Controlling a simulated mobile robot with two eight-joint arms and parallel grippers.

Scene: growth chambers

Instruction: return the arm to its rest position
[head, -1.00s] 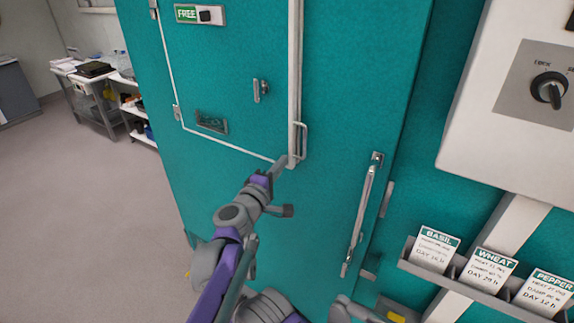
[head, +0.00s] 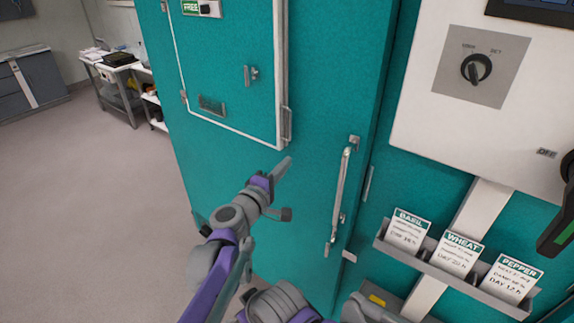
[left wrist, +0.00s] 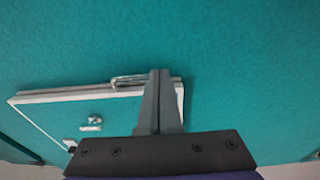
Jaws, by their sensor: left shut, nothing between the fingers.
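My left gripper (head: 283,166) is shut and empty, in front of the teal chamber door (head: 310,150) and just below the lower right corner of the small white-framed hatch (head: 225,75). In the left wrist view its shut fingers (left wrist: 160,85) overlap the edge of the hatch (left wrist: 60,105), near the hatch's wire handle (left wrist: 130,81). I cannot tell whether the fingers touch the door. My right gripper does not show clearly in the head view.
A long vertical door handle (head: 340,195) stands right of my left gripper. A card rack (head: 450,270) with basil, wheat and pepper cards and a white control box (head: 440,110) with a knob are farther right. Open floor (head: 90,190) lies left, with a bench (head: 115,68) behind.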

